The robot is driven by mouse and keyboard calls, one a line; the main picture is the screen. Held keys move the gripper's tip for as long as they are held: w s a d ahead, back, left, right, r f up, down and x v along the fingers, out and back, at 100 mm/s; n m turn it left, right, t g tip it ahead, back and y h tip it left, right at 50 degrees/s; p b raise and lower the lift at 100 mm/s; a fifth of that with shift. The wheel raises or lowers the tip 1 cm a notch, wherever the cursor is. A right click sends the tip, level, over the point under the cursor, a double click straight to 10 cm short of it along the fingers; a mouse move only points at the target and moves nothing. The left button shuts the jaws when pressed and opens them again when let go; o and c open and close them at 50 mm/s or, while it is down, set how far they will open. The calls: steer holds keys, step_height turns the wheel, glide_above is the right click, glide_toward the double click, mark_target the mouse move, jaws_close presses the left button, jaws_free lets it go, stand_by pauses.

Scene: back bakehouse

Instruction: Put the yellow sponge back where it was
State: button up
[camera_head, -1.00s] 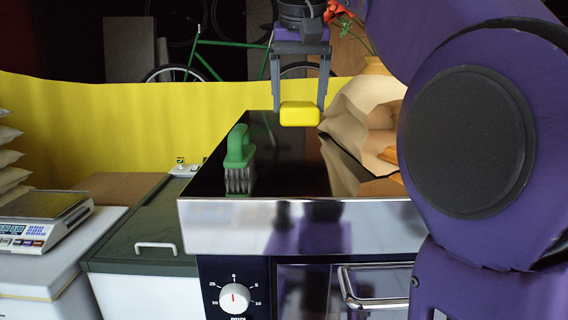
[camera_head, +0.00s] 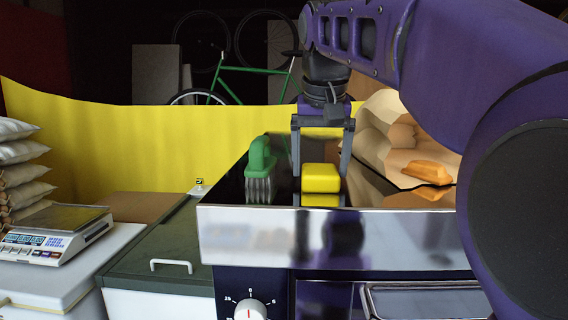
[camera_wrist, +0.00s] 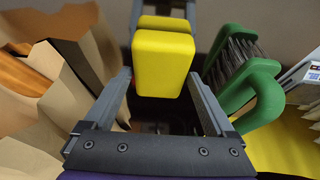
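The yellow sponge (camera_head: 320,178) is a small rounded block, low over the glossy black top of the oven unit (camera_head: 225,188). Its reflection shows directly under it; I cannot tell whether it touches the top. My gripper (camera_head: 321,176) points down with one finger on each side of the sponge, shut on it. In the wrist view, the sponge (camera_wrist: 163,62) sits between the fingertips (camera_wrist: 160,78). The green brush (camera_head: 260,165) stands bristles down to the left of the sponge; it also shows in the wrist view (camera_wrist: 255,90).
A paper bag (camera_head: 385,135) and an orange-brown bread piece (camera_head: 428,172) lie close to the right of my gripper. A scale (camera_head: 55,235) and stacked sacks (camera_head: 20,165) are at far left. The oven top's steel front edge (camera_head: 340,240) is nearest. A yellow wall (camera_head: 130,150) stands behind.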

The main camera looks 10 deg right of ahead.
steer(key=shift+o, duration=0.3)
steer(key=shift+r, duration=0.2)
steer(key=p+v, duration=0.3)
steer(key=v, duration=0.8)
steer(key=shift+r+p, duration=0.25)
steer(key=shift+p, duration=0.1)
steer(key=shift+s+a, duration=0.1)
steer(key=shift+s, duration=0.05)
